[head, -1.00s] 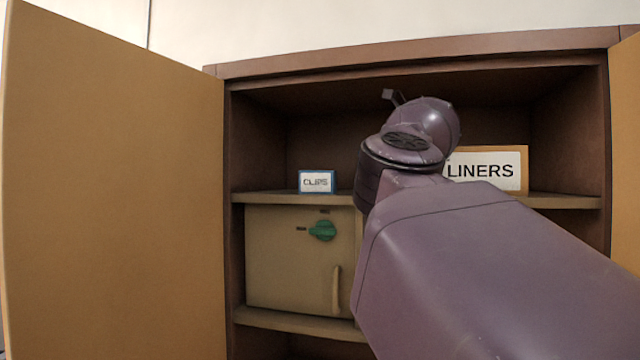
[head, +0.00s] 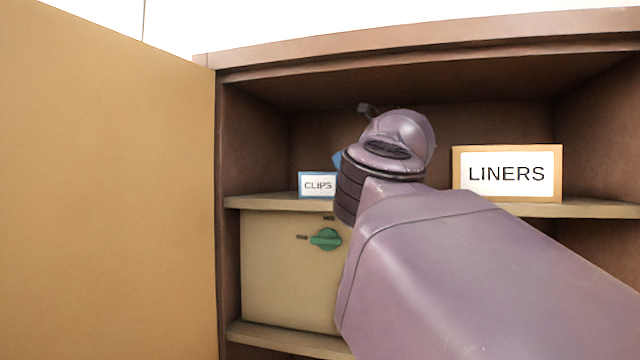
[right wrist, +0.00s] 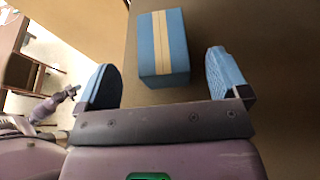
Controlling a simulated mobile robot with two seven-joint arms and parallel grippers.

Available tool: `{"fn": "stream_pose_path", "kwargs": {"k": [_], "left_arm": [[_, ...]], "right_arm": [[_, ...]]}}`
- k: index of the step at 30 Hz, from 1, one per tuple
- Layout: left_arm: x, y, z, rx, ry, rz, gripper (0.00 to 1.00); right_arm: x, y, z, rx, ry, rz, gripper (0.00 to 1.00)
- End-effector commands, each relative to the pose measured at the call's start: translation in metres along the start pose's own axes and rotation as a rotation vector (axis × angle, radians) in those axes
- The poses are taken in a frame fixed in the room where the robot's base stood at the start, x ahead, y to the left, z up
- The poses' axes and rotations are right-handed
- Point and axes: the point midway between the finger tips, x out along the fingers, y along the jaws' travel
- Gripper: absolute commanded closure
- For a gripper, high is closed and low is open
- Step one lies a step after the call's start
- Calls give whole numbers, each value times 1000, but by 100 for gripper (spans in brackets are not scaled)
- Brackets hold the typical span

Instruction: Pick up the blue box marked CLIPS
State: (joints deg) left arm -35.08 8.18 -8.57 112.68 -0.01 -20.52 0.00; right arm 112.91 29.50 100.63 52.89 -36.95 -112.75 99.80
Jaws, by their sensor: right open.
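The blue box with the white CLIPS label (head: 318,185) stands upright on the cabinet's upper shelf, left of my right arm. In the right wrist view the blue box (right wrist: 150,48) shows a tan stripe and lies just ahead of the fingertips, roughly between them. My right gripper (right wrist: 162,68) is open with blue fingers and holds nothing. In the head view my wrist hides most of it; only a bit of a blue finger (head: 337,160) shows, above and right of the box. My left gripper is not in the head view.
An orange box marked LINERS (head: 508,174) stands on the same shelf (head: 265,202), to the right. An open cabinet door (head: 105,190) stands at the left. The shelf left of CLIPS is clear.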

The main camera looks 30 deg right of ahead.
Motion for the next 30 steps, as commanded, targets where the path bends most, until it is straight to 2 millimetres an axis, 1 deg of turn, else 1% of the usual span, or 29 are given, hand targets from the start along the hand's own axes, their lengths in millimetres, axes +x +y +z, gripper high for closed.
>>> {"fn": "stream_pose_path", "kwargs": {"k": [8, 14, 18, 21, 26, 30], "left_arm": [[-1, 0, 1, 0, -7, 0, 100], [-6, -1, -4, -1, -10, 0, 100], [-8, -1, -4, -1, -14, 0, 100], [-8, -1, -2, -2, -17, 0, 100], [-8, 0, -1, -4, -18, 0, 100], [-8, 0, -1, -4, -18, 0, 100]], "right_arm": [[14, 0, -1, 1, 1, -1, 6], [40, 0, -1, 1, 1, 1, 6], [55, 0, -2, 0, 1, 0, 6], [59, 0, -2, -1, 1, -1, 6], [59, 0, -2, -1, 1, -1, 6], [59, 0, -2, -1, 1, -1, 28]]}}
